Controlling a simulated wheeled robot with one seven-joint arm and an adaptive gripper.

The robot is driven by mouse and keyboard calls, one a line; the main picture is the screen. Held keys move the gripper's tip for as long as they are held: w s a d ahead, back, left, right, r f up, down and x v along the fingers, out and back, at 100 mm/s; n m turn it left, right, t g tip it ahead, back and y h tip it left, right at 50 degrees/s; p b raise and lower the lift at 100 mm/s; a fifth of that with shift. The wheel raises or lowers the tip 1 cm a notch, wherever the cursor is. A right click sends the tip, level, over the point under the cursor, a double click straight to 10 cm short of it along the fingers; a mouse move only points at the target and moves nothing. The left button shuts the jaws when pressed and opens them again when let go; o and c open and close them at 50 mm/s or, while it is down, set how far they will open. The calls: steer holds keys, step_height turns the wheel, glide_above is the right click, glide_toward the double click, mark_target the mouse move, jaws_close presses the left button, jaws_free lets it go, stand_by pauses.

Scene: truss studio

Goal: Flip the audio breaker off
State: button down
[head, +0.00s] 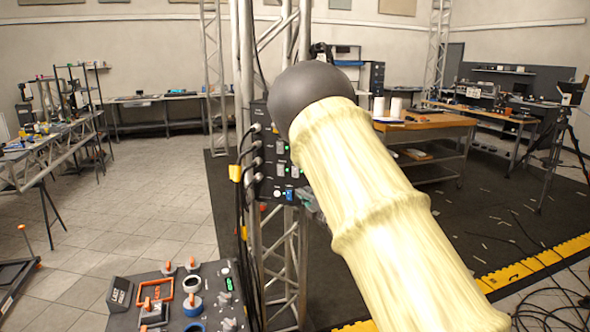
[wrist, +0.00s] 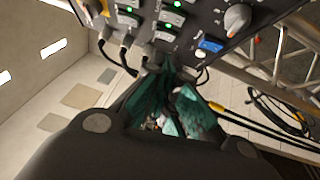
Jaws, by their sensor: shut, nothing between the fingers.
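A dark breaker panel (head: 264,150) is mounted on the metal truss in the head view, partly hidden by my arm. In the wrist view the panel (wrist: 198,22) fills the top, tilted. It carries several pale switches, such as one switch (wrist: 128,19), with green lights beside them. A blue switch (wrist: 210,46) and a grey-orange knob (wrist: 238,19) sit to their right. The labels are too small to read, so I cannot tell which switch is audio. My gripper (wrist: 175,80) has teal fingers, shut and empty, just below the panel's lower edge. Contact is unclear.
Black cables (head: 244,160) hang down the panel's left side, and plugs (wrist: 126,42) line its edge near my fingers. The truss (head: 283,255) stands beneath. A control console (head: 180,296) stands at lower left. A wooden workbench (head: 425,122) is behind my arm.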

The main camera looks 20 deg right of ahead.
steer(key=shift+w+r, duration=0.1)
steer(key=shift+r, duration=0.1)
steer(key=p, duration=0.5)
glide_toward(294, 174)
steer(key=w+a+r, duration=0.2)
steer(key=w+a, duration=0.2)
steer(key=w, duration=0.1)
steer(key=shift+w+d+r+p, duration=0.25)
steer(key=shift+w+d+p, duration=0.05)
steer(key=shift+w+p, duration=0.05)
steer(key=shift+d, duration=0.1)
